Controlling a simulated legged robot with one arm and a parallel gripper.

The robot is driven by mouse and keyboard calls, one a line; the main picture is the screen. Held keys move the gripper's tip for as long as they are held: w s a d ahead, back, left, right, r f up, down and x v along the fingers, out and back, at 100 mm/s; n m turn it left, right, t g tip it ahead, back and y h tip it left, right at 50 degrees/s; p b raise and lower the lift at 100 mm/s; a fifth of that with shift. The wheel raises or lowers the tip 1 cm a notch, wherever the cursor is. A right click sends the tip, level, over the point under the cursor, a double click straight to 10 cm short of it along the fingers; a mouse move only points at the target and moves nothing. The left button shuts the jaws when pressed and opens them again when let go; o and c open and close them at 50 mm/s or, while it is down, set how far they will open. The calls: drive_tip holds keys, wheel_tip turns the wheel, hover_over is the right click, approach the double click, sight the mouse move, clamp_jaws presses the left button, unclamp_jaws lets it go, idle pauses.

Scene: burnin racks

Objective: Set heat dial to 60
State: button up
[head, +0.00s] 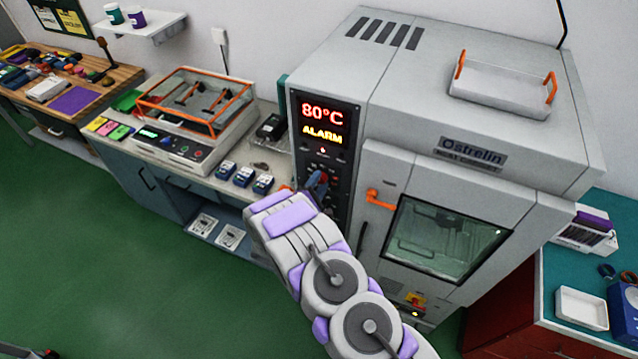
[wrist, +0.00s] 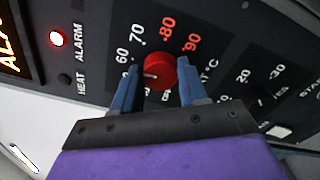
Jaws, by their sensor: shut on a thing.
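The heat dial (wrist: 160,72) is a red knob on a black panel, ringed by white and red numbers from 60 to 90. A white mark shows on its left side; I cannot read its exact setting. My gripper (wrist: 160,65) has its blue fingers on either side of the knob and is shut on it. In the head view my gripper (head: 317,180) is at the oven's control panel and mostly covers the dial. The display (head: 322,122) reads 80°C and ALARM.
A second scale with 20 and 30 (wrist: 260,75) lies right of the dial. A bench (head: 205,180) with small blue devices stands to the left.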

drive_tip(key=shift+s+f, duration=0.15)
drive_tip(key=shift+f, duration=0.15)
drive_tip(key=o, duration=1.1)
drive_tip(key=shift+a, duration=0.25)
drive_tip(key=shift+c, duration=0.2)
drive_tip(key=shift+r, duration=0.15)
drive_tip(key=b+v, duration=0.2)
drive_tip(key=v, duration=1.5)
drive_tip(key=shift+a, duration=0.1)
